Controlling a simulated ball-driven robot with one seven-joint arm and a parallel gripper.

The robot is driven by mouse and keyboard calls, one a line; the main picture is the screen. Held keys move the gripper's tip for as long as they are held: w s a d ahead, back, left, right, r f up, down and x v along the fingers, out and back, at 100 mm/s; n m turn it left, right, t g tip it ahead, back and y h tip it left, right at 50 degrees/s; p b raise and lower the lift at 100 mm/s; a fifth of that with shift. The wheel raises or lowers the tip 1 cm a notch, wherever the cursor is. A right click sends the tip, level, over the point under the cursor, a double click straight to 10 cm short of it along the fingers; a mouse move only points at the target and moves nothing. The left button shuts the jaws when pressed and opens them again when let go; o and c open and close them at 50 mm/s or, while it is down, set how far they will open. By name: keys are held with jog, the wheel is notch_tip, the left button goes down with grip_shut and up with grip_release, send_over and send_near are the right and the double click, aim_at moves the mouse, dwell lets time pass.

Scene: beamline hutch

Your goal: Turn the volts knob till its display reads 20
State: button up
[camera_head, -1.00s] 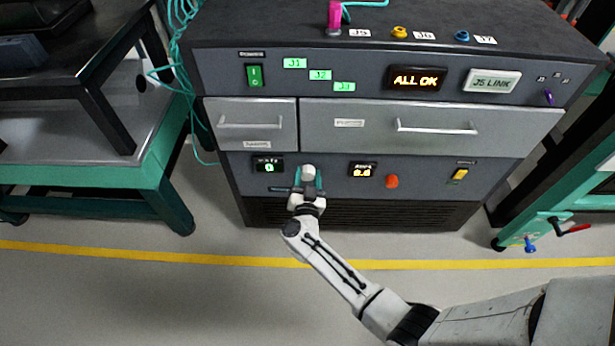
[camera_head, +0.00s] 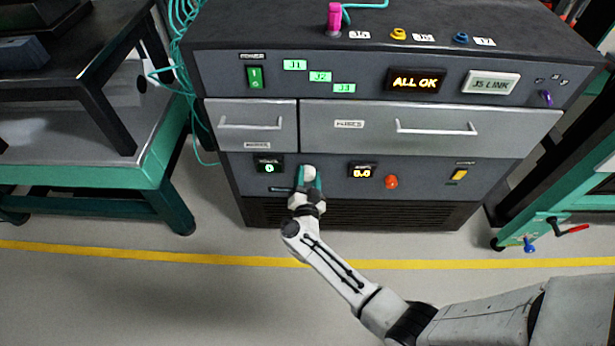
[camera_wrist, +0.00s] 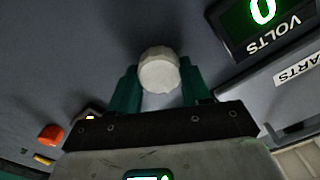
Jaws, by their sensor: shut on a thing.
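The volts knob (camera_wrist: 159,70) is a pale, ribbed round knob, seen close up in the wrist view. In the head view the knob (camera_head: 308,172) is low on the grey cabinet front, just right of the volts display (camera_head: 269,167). That display reads a green 0; it also shows upside down in the wrist view (camera_wrist: 264,14). My gripper (camera_wrist: 160,84) has its teal fingers on both sides of the knob and is shut on it. In the head view my gripper (camera_head: 309,183) reaches up to the panel from below.
Right of the knob are the amps display (camera_head: 362,172), an orange-red knob (camera_head: 391,182) and a yellow switch (camera_head: 460,174). Drawers with bar handles (camera_head: 437,128) sit just above. A teal-framed bench (camera_head: 150,190) stands left; the floor in front is open.

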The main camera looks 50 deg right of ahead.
jog(key=m, duration=0.6)
jog(key=shift+d, duration=0.15)
jog(key=m+b, duration=0.1)
jog(key=m, duration=0.6)
jog(key=shift+s+f+b, duration=0.1)
jog(key=shift+f+b, duration=0.05)
jog(key=shift+b, duration=0.25)
jog(key=shift+m, duration=0.3)
jog(key=o, duration=1)
jog(key=shift+d, duration=0.1)
jog(key=shift+o, duration=0.3)
jog(key=shift+s+a, duration=0.3)
jog(key=shift+a, duration=0.25)
jog(key=p+v, duration=0.2)
jog(key=v, duration=0.7)
jog(key=shift+s+a, duration=0.25)
